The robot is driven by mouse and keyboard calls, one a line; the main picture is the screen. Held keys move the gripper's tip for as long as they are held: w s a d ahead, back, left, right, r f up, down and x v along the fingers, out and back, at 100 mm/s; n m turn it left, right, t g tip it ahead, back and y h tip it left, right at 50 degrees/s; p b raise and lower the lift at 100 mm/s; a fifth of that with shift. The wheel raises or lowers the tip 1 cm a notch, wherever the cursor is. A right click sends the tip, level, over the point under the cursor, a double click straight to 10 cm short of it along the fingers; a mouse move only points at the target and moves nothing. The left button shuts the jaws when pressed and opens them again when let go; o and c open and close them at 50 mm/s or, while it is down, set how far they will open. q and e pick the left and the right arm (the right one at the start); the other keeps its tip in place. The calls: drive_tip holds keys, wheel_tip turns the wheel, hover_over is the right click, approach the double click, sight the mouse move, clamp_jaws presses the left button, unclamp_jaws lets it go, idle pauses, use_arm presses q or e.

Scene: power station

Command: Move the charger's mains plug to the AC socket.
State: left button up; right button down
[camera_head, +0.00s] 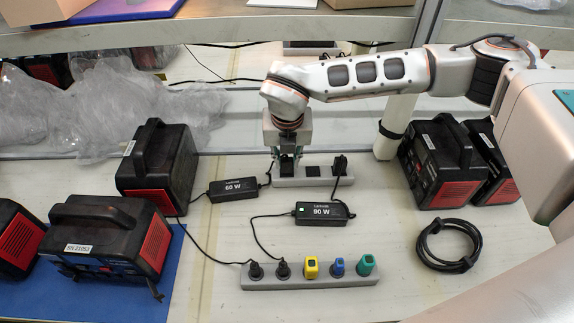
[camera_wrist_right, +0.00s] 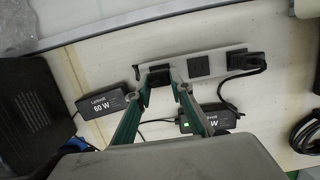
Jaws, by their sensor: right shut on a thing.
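My right gripper (camera_head: 287,163) reaches down over the left end of the rear grey socket strip (camera_head: 325,182). It is shut on a black mains plug (camera_wrist_right: 158,77), seen between its fingers in the right wrist view. I cannot tell whether this plug is seated in the strip. A cord seems to run from there to the 60 W charger (camera_head: 233,189), left of the strip. The strip's middle socket (camera_head: 312,170) is empty. A black plug (camera_head: 340,163) stands at its right end, with a cord to the 90 W charger (camera_head: 322,213), whose green light is on. My left gripper is not in view.
A front strip (camera_head: 310,282) holds two black plugs and yellow (camera_head: 311,267), blue (camera_head: 337,267) and green (camera_head: 365,264) ones. Black-and-red power stations (camera_head: 158,163) stand left, more (camera_head: 440,162) right. A coiled black cable (camera_head: 449,246) lies right. Cords cross the table.

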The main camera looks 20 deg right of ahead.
drive_tip(key=shift+r, duration=0.1)
drive_tip(key=shift+w+p+v, duration=0.2)
drive_tip(key=shift+p+v, duration=0.4)
drive_tip(key=shift+v, duration=0.3)
drive_tip(key=shift+w+p+v, duration=0.2)
drive_tip(key=shift+p+v, duration=0.4)
drive_tip(key=shift+v, duration=0.35)
drive_tip(key=shift+d+r, duration=0.1)
drive_tip(key=shift+d, duration=0.05)
